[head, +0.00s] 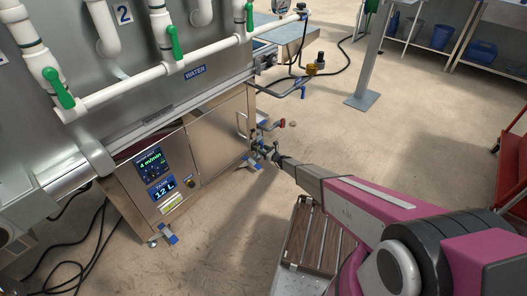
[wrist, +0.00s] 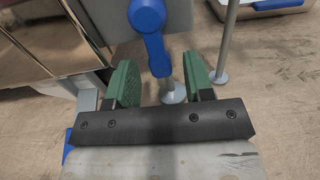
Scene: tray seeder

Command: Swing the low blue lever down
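The blue lever (wrist: 155,50) shows at the top middle of the wrist view. Its round hub is at the picture's top edge and its handle points down the picture, towards my gripper. My gripper (wrist: 162,76) is open, with one green pad on each side of the line of the handle. The handle's end lies at or just beyond the fingertips; I see no pad touching it. In the head view my gripper (head: 264,150) is low beside the right end of the steel cabinet. The lever is too small there to make out clearly.
The steel cabinet (head: 219,128) with a display panel stands left of my gripper. A red handle (head: 282,123) is just behind it. A slatted rack (head: 318,240) is below my arm. Floor to the right is open.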

